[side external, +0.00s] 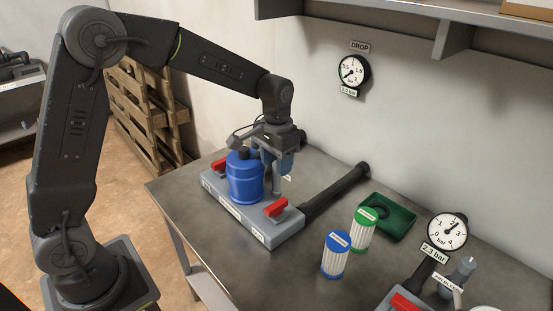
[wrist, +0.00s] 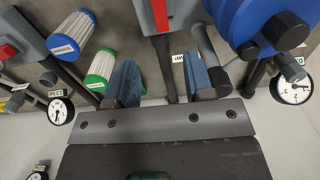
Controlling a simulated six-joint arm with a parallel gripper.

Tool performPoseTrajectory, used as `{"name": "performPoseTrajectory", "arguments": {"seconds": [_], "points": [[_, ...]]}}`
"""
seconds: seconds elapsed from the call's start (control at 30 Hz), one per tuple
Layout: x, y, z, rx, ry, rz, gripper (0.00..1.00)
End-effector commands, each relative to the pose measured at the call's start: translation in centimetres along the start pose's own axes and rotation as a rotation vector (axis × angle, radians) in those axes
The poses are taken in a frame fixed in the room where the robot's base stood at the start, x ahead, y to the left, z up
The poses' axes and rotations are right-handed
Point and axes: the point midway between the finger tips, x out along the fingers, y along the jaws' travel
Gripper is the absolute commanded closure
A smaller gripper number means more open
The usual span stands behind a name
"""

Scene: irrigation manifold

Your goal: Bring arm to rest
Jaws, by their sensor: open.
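My gripper (side external: 277,178) is over the grey manifold block, just right of the blue canister (side external: 245,180), with my arm reaching across from the left. In the wrist view my gripper (wrist: 161,84) shows two separate blue-padded fingers with nothing held between them. The blue canister (wrist: 238,22) fills the upper right there, close beside the right finger. In the side view the canister stands upright on the manifold block (side external: 230,207). Whether a finger touches the canister or block I cannot tell.
Red handles (side external: 276,208) sit at both ends of the block. A blue-capped cartridge (side external: 335,256) and a green-capped cartridge (side external: 362,230) stand to the right, near a green tray (side external: 398,222). A gauge (side external: 447,231) stands far right. A shelf (side external: 400,12) overhangs the back wall.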

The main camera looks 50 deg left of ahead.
Motion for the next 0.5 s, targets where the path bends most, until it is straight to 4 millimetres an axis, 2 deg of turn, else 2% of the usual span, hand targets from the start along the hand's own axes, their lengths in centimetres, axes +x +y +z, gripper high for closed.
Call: {"name": "performPoseTrajectory", "arguments": {"seconds": [0.4,0.5], "points": [[-0.6,0.0,0.0,0.000,0.001,0.000,0.52],[-1.4,0.1,0.6,0.000,0.016,0.000,0.52]]}}
